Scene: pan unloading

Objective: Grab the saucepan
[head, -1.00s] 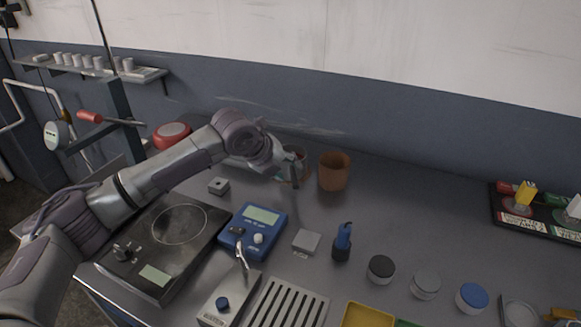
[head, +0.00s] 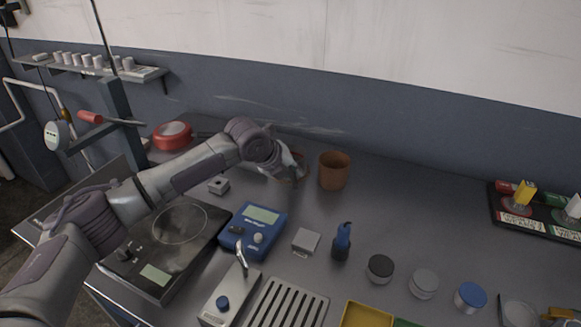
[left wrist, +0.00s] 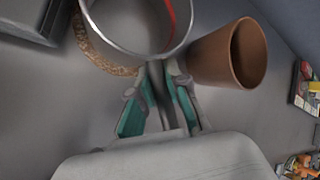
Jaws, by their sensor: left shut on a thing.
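The saucepan (left wrist: 107,48) shows in the left wrist view as a round metal pan with a bright rim and a red line inside, cut off by the top edge. It stands over a brown cork-like mat (left wrist: 88,50). My left gripper (left wrist: 163,70) has its teal-padded fingers closed on the saucepan's handle, close to the pan wall. In the head view my left gripper (head: 292,172) is at the back of the counter, and my arm hides most of the saucepan. My right gripper is not in view.
A brown pot (head: 334,172) stands close to the right of my left gripper, also in the left wrist view (left wrist: 228,55). A hot plate (head: 165,245), a blue scale (head: 252,230) and several small jars are nearer.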

